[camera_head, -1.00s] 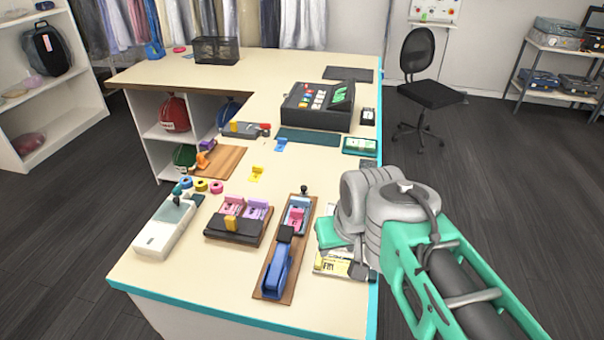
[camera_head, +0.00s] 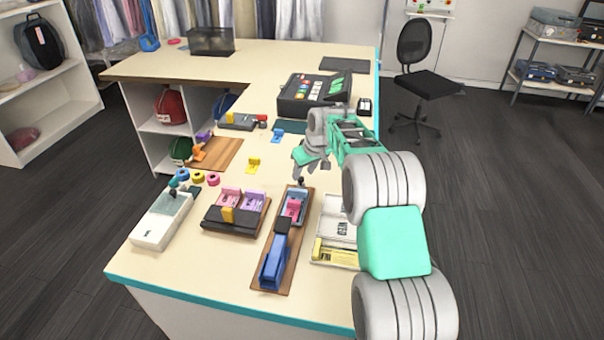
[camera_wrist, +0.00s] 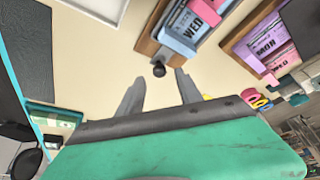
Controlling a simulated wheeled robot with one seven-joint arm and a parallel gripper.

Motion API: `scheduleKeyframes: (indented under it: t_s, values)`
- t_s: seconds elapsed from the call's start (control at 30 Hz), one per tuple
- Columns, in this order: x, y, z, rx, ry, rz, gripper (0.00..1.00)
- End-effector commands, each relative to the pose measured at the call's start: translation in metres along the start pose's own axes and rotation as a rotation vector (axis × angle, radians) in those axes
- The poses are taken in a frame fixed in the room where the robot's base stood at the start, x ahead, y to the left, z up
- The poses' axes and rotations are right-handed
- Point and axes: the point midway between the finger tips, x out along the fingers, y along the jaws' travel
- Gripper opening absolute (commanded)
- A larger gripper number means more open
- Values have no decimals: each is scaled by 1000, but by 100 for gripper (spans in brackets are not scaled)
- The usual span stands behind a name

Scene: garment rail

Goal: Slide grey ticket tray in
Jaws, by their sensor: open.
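A pale blue-grey ticket tray (camera_head: 303,197) with a pink clip or ticket sits on the far part of a narrow wooden board (camera_head: 268,281). It shows at the top of the wrist view (camera_wrist: 177,42), with a card reading WED. A dark round knob (camera_head: 301,181) stands at its far end; it also shows in the wrist view (camera_wrist: 158,70). My gripper (camera_head: 304,168) is open and empty just beyond the knob. In the wrist view its fingers (camera_wrist: 158,84) are spread either side of the knob's line, with no visible contact.
A dark ticket holder (camera_head: 232,216) with pink and purple tickets is to the left. A white tray (camera_head: 340,205) lies to the right, partly behind my arm. A cash register (camera_head: 313,95) stands farther back.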

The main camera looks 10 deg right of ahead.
Motion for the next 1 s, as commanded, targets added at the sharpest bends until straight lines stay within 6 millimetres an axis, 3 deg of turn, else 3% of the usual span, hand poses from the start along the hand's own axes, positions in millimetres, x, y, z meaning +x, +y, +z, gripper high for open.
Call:
scheduleKeyframes:
  t_s: [0.2, 0.47, 1.0]
  values:
    - [27, 0, -1, 1, 1, 1, 42]
    - [30, 0, -1, 1, 2, 1, 42]
    - [30, 0, 0, 1, 1, 1, 0]
